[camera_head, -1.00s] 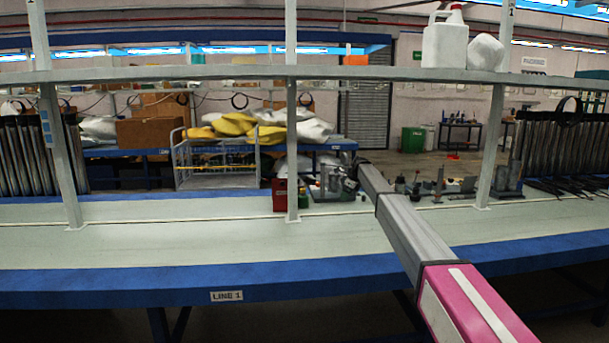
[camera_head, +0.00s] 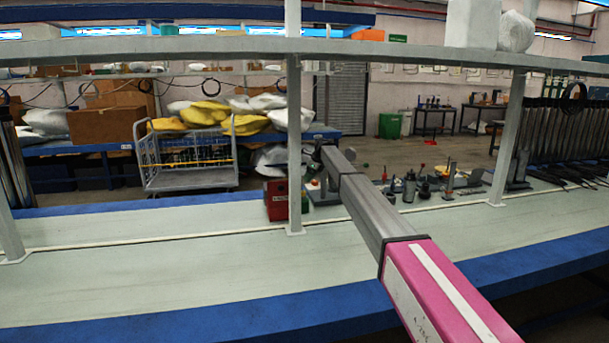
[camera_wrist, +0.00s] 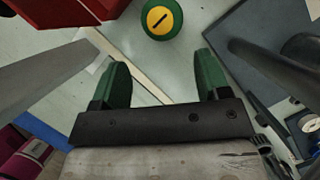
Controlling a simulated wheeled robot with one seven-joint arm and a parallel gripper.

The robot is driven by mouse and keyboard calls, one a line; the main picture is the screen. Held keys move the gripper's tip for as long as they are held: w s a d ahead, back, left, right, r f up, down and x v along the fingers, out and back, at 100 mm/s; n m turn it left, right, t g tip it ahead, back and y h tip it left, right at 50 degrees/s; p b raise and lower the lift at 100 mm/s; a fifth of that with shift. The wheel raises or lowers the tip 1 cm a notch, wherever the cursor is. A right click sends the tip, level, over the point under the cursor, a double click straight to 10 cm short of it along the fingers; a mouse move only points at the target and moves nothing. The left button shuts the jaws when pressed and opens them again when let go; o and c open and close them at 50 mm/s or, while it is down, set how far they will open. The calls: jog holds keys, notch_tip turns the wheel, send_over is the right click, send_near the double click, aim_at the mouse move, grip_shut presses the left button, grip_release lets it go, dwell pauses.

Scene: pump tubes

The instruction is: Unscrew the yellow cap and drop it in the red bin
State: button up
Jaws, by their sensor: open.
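My gripper (camera_wrist: 162,70) is open and empty, with two green fingertips apart in the wrist view. Just beyond the fingertips is a round green part with a yellow cap (camera_wrist: 161,20) that has a dark slot across it. The fingers are not around it. A red bin (camera_wrist: 45,25) fills part of the upper left corner of the wrist view. In the head view the red bin (camera_head: 276,205) stands on the bench, partly behind a grey post. My gripper and the cap cannot be made out in the head view.
A grey post (camera_wrist: 45,85) rises close on the left in the wrist view, and a dark plate (camera_wrist: 250,50) with a dark rod lies right. Several small fittings (camera_head: 425,185) stand on the bench to the right. The bench (camera_head: 150,260) is clear at front left.

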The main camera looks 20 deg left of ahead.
aim_at(303, 191)
jog(key=x, duration=1)
jog(key=shift+a+f, duration=0.1)
jog(key=shift+f, duration=0.3)
jog(key=c, duration=1.1)
jog(key=shift+w+n+g, duration=0.1)
jog(key=shift+n+g, duration=0.4)
jog(key=shift+n, duration=1.2)
